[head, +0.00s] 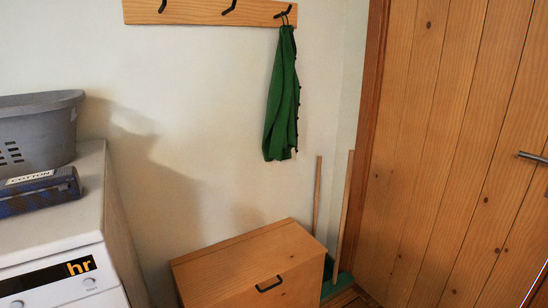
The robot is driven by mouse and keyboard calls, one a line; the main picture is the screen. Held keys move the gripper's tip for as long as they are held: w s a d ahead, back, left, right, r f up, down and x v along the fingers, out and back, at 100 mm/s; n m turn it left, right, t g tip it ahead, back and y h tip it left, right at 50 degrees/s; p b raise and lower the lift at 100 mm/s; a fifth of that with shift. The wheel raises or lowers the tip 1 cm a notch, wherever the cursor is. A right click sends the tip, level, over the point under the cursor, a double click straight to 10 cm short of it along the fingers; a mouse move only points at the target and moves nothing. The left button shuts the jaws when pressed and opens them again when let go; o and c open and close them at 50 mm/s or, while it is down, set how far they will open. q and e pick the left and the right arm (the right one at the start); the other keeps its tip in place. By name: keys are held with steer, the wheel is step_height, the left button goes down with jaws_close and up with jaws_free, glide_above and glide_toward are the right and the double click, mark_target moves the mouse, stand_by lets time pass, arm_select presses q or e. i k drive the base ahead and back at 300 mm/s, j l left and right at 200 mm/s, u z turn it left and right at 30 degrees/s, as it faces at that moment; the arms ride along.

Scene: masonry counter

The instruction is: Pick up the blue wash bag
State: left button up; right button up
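A dark blue, flat, bag-like item (42,194) lies on top of the white washing machine (65,232) at the left edge of the head view. It has a pale label with dark lettering on its upper face, and its left end is cut off by the picture edge. It is the only blue bag-like thing in view. It lies in front of the grey basket, and nothing is holding it. Neither my left nor my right gripper shows in this view.
A grey plastic basket (38,135) stands behind the bag on the machine. A wooden chest (250,262) stands to the right on the floor. A green cloth (282,100) hangs from a hook rail (200,12). A plank door (450,150) fills the right side.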

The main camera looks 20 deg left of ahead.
mark_target(36, 191)
steer(key=i+u, duration=0.4)
steer(key=i+l+u, duration=0.1)
steer(key=i+u, duration=0.35)
steer(key=i+l+u, duration=0.2)
steer(key=u, duration=0.2)
